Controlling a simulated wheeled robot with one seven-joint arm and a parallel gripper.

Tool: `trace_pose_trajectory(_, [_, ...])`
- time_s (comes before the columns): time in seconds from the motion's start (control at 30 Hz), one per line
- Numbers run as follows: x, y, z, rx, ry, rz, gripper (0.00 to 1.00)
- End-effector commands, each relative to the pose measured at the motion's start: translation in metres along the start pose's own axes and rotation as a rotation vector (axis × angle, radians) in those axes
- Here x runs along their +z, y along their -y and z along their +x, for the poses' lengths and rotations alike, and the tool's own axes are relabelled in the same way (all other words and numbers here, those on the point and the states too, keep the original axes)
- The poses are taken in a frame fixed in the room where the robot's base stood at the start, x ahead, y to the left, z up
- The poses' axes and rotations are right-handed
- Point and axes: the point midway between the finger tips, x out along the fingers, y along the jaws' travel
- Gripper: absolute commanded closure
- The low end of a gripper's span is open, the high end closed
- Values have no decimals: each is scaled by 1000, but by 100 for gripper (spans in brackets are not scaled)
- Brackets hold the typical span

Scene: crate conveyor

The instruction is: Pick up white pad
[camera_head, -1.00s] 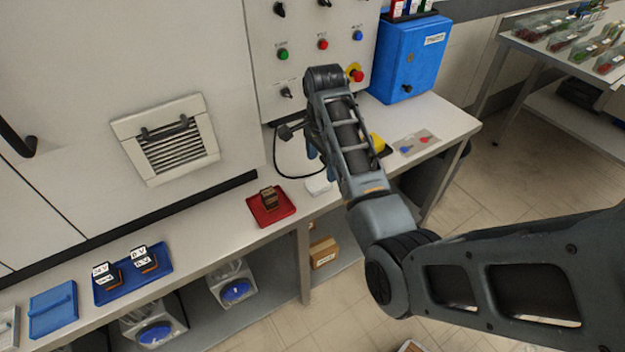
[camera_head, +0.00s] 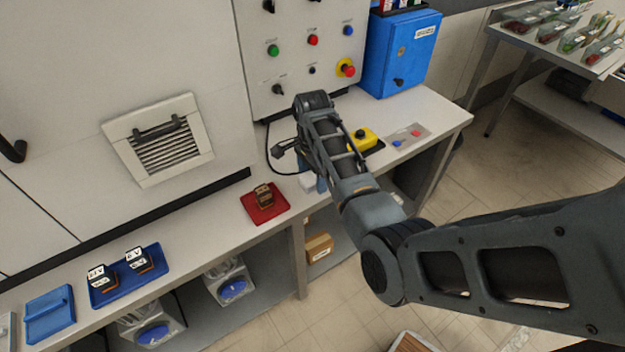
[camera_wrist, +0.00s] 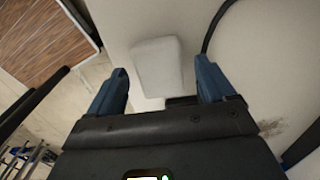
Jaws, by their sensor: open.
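The white pad (camera_wrist: 158,68) lies on the light bench top; in the wrist view it shows just beyond and between my two fingertips. In the head view the white pad (camera_head: 307,184) is partly hidden by my arm, between the red tray and the yellow box. My gripper (camera_wrist: 165,88) is open, its blue fingers apart with nothing held between them. In the head view my gripper (camera_head: 321,183) is mostly hidden behind my wrist, low over the bench beside the pad.
A red tray (camera_head: 278,210) with a dark block stands left of the pad. A yellow box (camera_head: 362,139) and a grey card with red and blue pieces (camera_head: 407,136) lie to the right. A black cable (camera_wrist: 213,25) curves close to the pad. The control panel (camera_head: 300,60) rises behind.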

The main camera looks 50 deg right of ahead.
Motion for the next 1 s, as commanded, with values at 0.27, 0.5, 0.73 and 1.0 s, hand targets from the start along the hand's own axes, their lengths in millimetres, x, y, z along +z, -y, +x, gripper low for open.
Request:
trace_pose_trajectory(0.27, [0, 0, 0, 0, 0, 0, 39])
trace_pose_trajectory(0.5, [0, 0, 0, 0, 0, 0, 62])
trace_pose_trajectory(0.73, [0, 0, 0, 0, 0, 0, 76])
trace_pose_trajectory(1.0, [0, 0, -5, 0, 0, 0, 76])
